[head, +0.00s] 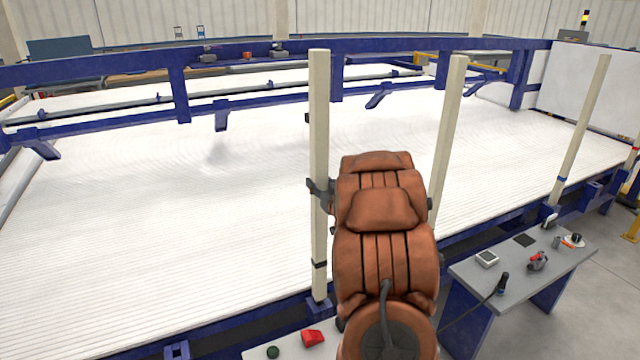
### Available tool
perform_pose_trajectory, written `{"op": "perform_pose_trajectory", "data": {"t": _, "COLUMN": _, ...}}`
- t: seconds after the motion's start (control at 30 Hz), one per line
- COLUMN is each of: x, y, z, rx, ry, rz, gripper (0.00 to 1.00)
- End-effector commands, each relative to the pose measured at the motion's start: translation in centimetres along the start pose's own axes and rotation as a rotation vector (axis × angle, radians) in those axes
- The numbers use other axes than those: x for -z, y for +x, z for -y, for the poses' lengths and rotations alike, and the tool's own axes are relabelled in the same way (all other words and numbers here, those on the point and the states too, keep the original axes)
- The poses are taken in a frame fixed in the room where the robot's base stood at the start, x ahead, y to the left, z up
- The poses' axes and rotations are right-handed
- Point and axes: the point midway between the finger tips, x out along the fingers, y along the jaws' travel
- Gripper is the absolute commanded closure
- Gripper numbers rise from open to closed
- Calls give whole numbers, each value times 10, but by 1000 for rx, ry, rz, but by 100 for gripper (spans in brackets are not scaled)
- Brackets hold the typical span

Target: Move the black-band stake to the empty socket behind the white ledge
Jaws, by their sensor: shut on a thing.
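The black-band stake (319,120) is a tall, pale, upright post with a dark band low on it. My gripper (320,188) is shut on it at about mid-height, reaching from the left side of my brown arm. The stake's foot is at a blue socket (319,305) on the near frame rail; I cannot tell whether it is seated or just lifted. A blue socket with no stake in it (177,350) shows at the bottom left. A pale ledge (235,352) lies along the bottom edge, right of that socket and partly cut off.
A second pale stake (450,115) stands right of my arm, its lower part hidden. A blue-banded stake (582,130) and a red-banded one (631,165) stand farther right. White pipes (130,210) fill the blue frame. A grey table (520,270) holds small tools.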

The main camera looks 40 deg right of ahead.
Motion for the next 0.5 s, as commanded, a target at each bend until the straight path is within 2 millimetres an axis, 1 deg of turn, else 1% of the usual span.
{"op": "perform_pose_trajectory", "data": {"t": 0.03, "x": 3, "y": 0, "z": 0, "rx": 0, "ry": -1, "rz": -5, "gripper": 100}}
{"op": "perform_pose_trajectory", "data": {"t": 0.27, "x": 3, "y": 0, "z": 0, "rx": 0, "ry": -1, "rz": -5, "gripper": 100}}
{"op": "perform_pose_trajectory", "data": {"t": 0.5, "x": -2, "y": 0, "z": 0, "rx": 0, "ry": -1, "rz": -4, "gripper": 100}}
